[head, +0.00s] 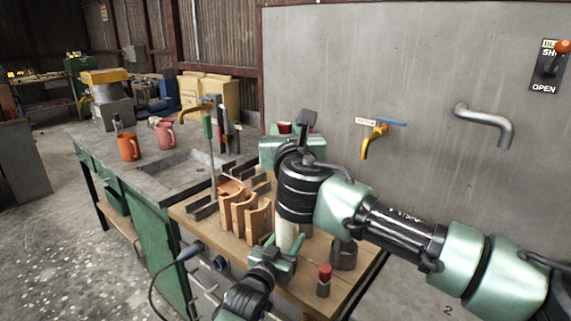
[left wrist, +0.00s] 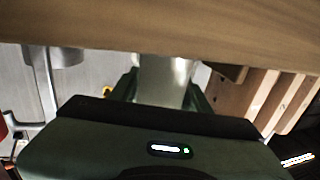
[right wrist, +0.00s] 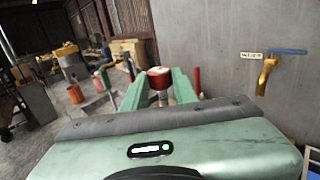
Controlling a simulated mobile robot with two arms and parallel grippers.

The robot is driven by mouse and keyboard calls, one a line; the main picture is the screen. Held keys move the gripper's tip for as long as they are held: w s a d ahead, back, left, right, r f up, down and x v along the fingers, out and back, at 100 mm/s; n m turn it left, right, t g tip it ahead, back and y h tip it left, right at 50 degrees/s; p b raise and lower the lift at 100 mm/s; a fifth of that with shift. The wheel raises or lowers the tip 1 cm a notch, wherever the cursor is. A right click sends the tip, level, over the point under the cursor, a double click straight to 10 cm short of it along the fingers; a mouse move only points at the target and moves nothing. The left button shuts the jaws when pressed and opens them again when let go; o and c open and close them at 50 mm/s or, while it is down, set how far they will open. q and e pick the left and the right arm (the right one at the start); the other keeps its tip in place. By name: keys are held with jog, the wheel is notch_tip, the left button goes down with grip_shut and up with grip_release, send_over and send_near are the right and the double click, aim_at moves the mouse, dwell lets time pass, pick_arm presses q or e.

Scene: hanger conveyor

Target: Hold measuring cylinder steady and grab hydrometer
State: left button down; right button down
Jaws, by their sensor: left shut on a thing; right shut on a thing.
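The measuring cylinder (head: 287,237) stands on the wooden bench top, a pale upright tube partly hidden by my arms. My left gripper (head: 277,258) is shut on it from the front; the left wrist view shows the cylinder (left wrist: 163,82) between its fingers. My right gripper (head: 287,142) is above the cylinder. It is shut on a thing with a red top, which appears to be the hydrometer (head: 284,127). In the right wrist view the hydrometer (right wrist: 159,79) sits between the two green fingers.
Wooden racks (head: 244,218) stand just left of the cylinder. A dark metal cup (head: 344,254) and a small red-capped bottle (head: 324,280) stand to its right. A sink (head: 176,172) and mugs (head: 128,147) are further left. A yellow tap (head: 374,140) juts from the wall.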

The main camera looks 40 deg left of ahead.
jog(key=shift+r, duration=2.2)
pick_arm(q)
jog(key=c, duration=0.6)
grip_release()
jog(key=s, duration=0.4)
jog(key=s+d, duration=0.1)
jog(key=s, duration=0.3)
jog(key=s+d, duration=0.1)
jog(key=s, duration=0.3)
jog(key=shift+d, duration=0.1)
